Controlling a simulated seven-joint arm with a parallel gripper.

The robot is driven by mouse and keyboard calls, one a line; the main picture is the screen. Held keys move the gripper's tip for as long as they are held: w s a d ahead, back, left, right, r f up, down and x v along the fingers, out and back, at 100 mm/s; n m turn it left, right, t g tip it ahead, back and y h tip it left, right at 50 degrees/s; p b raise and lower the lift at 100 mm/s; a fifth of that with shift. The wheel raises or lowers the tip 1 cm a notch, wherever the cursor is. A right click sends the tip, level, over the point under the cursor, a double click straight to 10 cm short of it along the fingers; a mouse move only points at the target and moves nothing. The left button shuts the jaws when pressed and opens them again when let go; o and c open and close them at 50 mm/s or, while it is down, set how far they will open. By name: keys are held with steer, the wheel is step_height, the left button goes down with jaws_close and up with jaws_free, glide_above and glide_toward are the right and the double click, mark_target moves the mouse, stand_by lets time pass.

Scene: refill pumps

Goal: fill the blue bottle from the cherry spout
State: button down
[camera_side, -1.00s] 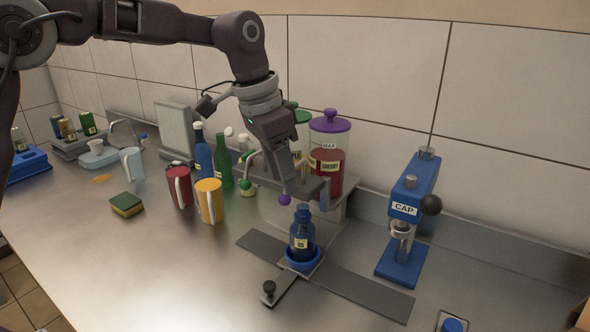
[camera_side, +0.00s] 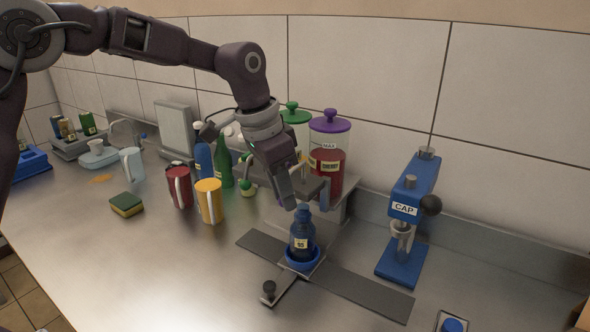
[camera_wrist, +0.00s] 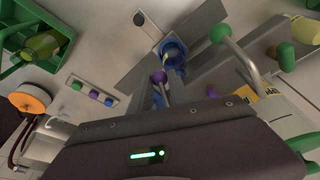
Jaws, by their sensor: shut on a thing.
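The blue bottle (camera_side: 302,235) stands upright in a blue ring holder (camera_side: 302,262), below the spout of the cherry dispenser (camera_side: 327,165). The dispenser has a purple lid and red contents. My gripper (camera_side: 288,204) is beside and slightly above the bottle's top, shut on the purple knob (camera_wrist: 158,77) of the cherry lever. The fingers hide this knob in the side view. In the wrist view, the bottle (camera_wrist: 175,60) and ring appear just beyond the knob. The liquid level inside the bottle cannot be told.
A green-lidded dispenser (camera_side: 294,118) stands left of the cherry one, with its green lever knob (camera_side: 246,187). A blue CAP press (camera_side: 404,215) stands to the right. Yellow (camera_side: 209,201) and red (camera_side: 179,186) mugs stand left. The front counter is mostly clear.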

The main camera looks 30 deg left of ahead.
steer(key=x, duration=0.3)
steer(key=s+x, duration=0.1)
steer(key=shift+w+a+f, duration=0.1)
steer(key=shift+a+f, duration=0.15)
steer(key=shift+f, duration=0.1)
stand_by(0.3)
steer(key=shift+f, duration=0.1)
stand_by(0.8)
stand_by(5.0)
steer(key=v, duration=0.4)
steer(key=shift+w+d, duration=0.25)
steer(key=shift+w, duration=0.15)
steer(key=c, duration=1.1)
jaws_free()
steer(key=shift+r, duration=0.25)
steer(key=shift+c, duration=0.2)
